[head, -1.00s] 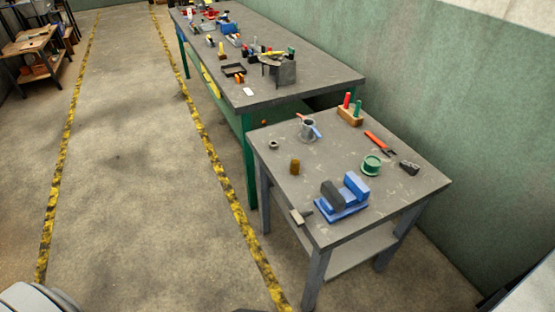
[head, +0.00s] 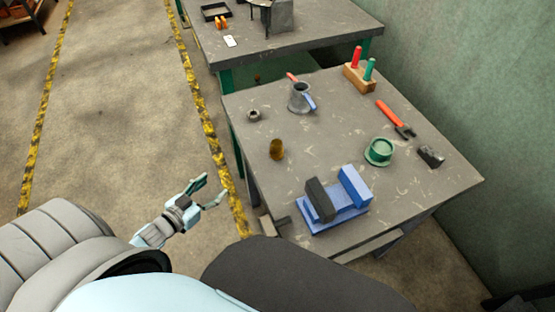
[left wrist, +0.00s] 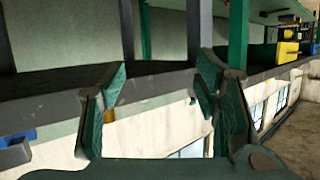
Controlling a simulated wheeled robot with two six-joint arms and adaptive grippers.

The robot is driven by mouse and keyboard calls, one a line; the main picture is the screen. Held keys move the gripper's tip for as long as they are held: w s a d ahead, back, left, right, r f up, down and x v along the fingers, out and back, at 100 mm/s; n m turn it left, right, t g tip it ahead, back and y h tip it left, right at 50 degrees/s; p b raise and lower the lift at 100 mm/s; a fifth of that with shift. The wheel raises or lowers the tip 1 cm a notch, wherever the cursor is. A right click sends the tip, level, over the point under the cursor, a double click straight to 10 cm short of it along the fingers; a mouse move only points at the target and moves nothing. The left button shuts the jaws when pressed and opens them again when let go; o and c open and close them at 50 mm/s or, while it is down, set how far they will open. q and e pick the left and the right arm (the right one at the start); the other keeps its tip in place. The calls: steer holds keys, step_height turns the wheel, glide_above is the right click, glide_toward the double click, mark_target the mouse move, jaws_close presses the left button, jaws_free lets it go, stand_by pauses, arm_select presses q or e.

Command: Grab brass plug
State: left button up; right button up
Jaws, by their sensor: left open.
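The brass plug (head: 277,149) is a small brown-gold cylinder. It stands upright near the left edge of the small grey table (head: 330,145) in the head view. My left gripper (head: 207,192) is open and empty, to the left of the table and over the floor, apart from the plug. In the left wrist view its two fingers (left wrist: 163,95) are spread with nothing between them. My right gripper is not in view.
A blue vise (head: 338,200) sits at the table's near edge. A grey pot (head: 300,97), a small ring (head: 254,115), a green round part (head: 379,151), a red-handled tool (head: 390,115) and a wooden block with handles (head: 359,77) stand around. The table's middle is clear.

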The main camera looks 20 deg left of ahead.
arm_select(q)
steer(key=w+d+r+m+t+h+b, duration=0.25)
steer(key=d+r+h, duration=0.35)
steer(key=r, duration=0.3)
steer(key=m+h, duration=0.1)
glide_toward(272, 147)
steer(key=w, duration=0.3)
steer(key=shift+w+d+f+g, duration=0.1)
steer(key=shift+w+d+g, duration=0.15)
steer(key=shift+d+g, duration=0.1)
steer(key=x, duration=0.8)
steer(key=shift+s+d+r+p, duration=0.1)
steer(key=shift+d+r+p, duration=0.2)
steer(key=shift+d, duration=0.15)
steer(key=shift+s, duration=0.1)
steer(key=c, duration=0.5)
jaws_close()
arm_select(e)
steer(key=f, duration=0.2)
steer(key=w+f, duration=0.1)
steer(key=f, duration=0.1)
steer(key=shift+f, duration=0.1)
